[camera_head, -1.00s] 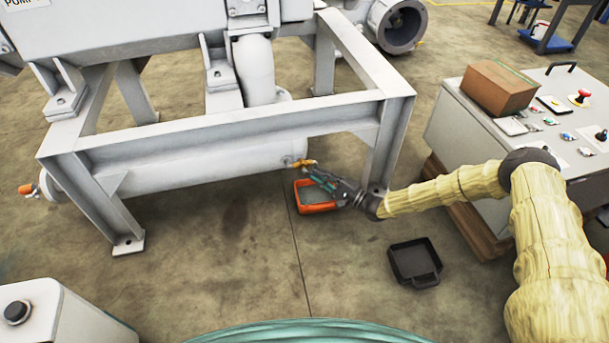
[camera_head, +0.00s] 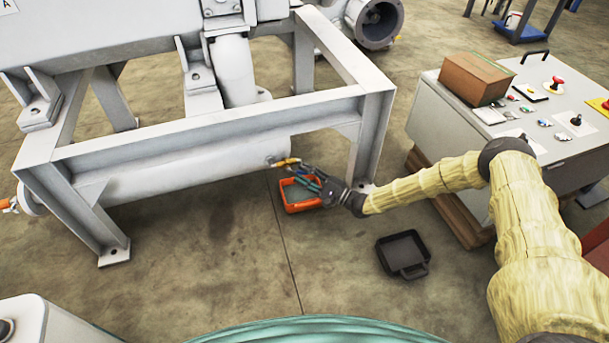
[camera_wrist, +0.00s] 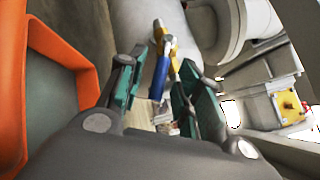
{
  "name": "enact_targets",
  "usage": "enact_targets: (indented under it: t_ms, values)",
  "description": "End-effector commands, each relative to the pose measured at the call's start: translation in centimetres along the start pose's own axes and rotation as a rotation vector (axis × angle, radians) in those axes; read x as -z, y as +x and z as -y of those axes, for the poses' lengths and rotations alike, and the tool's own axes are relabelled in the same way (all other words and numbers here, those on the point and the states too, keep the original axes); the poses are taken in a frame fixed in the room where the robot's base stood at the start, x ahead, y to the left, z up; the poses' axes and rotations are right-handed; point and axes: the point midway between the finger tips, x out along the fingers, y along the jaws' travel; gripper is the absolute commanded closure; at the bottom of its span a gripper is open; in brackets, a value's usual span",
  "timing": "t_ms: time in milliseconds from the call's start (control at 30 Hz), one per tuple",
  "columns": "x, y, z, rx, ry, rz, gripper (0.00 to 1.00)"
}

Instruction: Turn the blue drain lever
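The blue drain lever (camera_wrist: 159,76) shows in the wrist view, attached to a yellow valve (camera_wrist: 158,32) at the end of the grey pipe. In the head view the yellow valve (camera_head: 287,162) sticks out from the pipe end; the lever is too small there to make out clearly. My gripper (camera_wrist: 160,78) has teal fingers spread on either side of the lever, with gaps visible on both sides. It is open and does not appear to grip the lever. In the head view my gripper (camera_head: 304,176) is beside the valve, above an orange tray.
The orange tray (camera_head: 288,206) lies on the floor below the valve; its rim (camera_wrist: 65,42) is close at left in the wrist view. A grey steel frame (camera_head: 368,140) stands beside my arm. A black tray (camera_head: 403,256) lies nearer. A control desk (camera_head: 450,125) stands right.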

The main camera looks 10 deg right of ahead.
Motion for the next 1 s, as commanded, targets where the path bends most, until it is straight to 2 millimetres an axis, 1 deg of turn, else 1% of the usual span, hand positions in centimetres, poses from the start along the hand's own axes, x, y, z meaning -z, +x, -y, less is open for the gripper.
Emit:
enact_targets:
  t_ms: [167,300,500,633,900,933,1000]
  values:
    - [0.0,-2.1,-0.1,0.0,0.001,-0.002,0.65]
    - [0.1,-4.2,0.0,0.0,0.0,-0.002,0.65]
    - [0.0,-6.5,0.0,0.0,0.001,-0.001,0.65]
    - [0.0,-7.2,0.0,0.0,0.001,0.0,0.65]
    - [0.0,-7.3,-0.1,0.0,0.001,0.0,0.65]
    - [0.0,-7.3,-0.1,0.0,0.001,0.0,0.67]
    - [-0.1,-7.3,0.0,-0.004,-0.001,0.001,0.8]
